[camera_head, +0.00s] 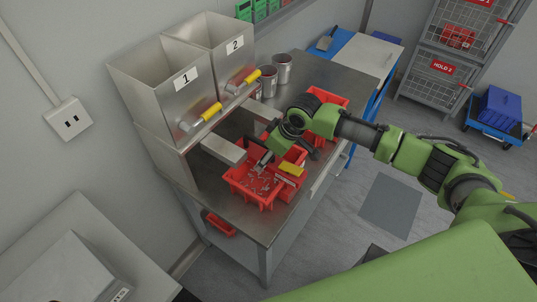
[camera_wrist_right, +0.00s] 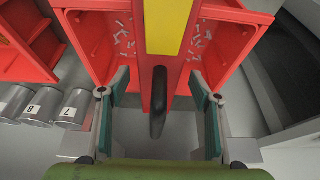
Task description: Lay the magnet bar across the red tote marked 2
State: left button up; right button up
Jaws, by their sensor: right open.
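A yellow bar (camera_head: 291,169), seemingly the magnet bar, lies over the right edge of a red tote (camera_head: 236,182) on the metal bench. In the right wrist view the yellow bar (camera_wrist_right: 168,25) runs from the top edge toward a black handle-like piece (camera_wrist_right: 158,105). Small pale metal bits lie in the red totes on both sides of it. My right gripper (camera_wrist_right: 160,75) is open, its fingers to either side of the black piece and not touching it. It also shows over the totes in the head view (camera_head: 267,160). The tote's number is unreadable. My left gripper is out of view.
Metal hoppers marked 1 (camera_head: 150,95) and 2 (camera_head: 205,42) with yellow-handled levers stand at the bench's left. Metal cans (camera_head: 283,68) stand behind. Another red tote (camera_head: 328,97) is at the far right.

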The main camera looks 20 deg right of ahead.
jog(key=v, duration=1.2)
jog(key=shift+a+r, duration=0.1)
